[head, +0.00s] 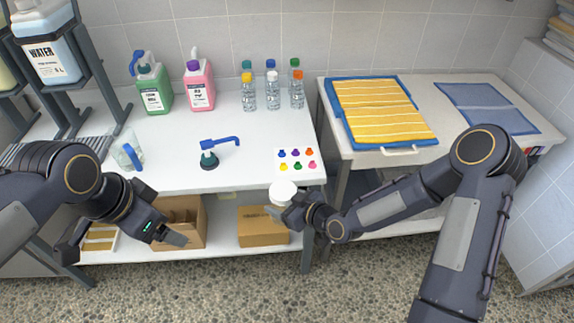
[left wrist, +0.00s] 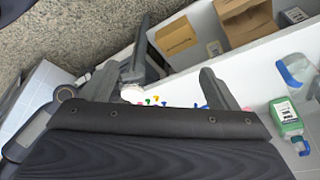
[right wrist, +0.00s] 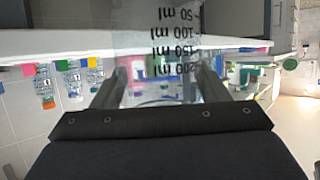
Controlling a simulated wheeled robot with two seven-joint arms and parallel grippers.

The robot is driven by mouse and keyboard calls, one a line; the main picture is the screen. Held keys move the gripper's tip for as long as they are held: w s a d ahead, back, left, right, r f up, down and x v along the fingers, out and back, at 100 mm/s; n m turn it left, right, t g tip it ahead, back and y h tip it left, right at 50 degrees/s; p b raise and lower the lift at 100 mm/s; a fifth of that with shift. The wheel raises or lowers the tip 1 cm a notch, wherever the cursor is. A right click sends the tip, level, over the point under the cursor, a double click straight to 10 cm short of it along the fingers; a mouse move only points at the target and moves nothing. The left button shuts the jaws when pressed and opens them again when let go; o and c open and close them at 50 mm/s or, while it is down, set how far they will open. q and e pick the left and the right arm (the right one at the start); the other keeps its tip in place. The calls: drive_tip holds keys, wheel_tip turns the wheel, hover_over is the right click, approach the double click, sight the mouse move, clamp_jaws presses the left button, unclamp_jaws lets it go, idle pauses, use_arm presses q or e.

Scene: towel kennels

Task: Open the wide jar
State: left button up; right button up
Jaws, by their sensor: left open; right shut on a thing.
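The wide jar has a white lid (head: 284,190), which is on it and faces up in the head view. Its clear body with millilitre marks (right wrist: 180,45) fills the top middle of the right wrist view. My right gripper (head: 287,207) is shut on the jar body and holds it off the counter, in front of the counter's front edge. The lid also shows in the left wrist view (left wrist: 132,93), beyond my left fingers. My left gripper (head: 122,243) is open and empty, well to the left of the jar and in front of the counter.
The white counter (head: 180,175) holds a blue-handled pump head (head: 212,152), a white card with coloured caps (head: 297,161), a clear jug (head: 128,154), bottles and detergent jugs. Cardboard boxes (head: 263,226) stand on the shelf below. A towel table (head: 340,135) stands at right.

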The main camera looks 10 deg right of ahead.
use_arm(q)
drive_tip(key=w+d+m+g, duration=0.1)
drive_tip(key=w+d+m, duration=0.3)
drive_tip(key=w+m, duration=0.1)
drive_tip(key=m+g+y, duration=0.2)
drive_tip(key=m, duration=1.2)
hover_over(286, 190)
wheel_tip(286, 190, down, 7)
drive_tip(key=shift+r, duration=0.1)
drive_tip(key=shift+f, duration=0.35)
wheel_tip(286, 190, down, 8)
drive_tip(key=shift+r, duration=0.25)
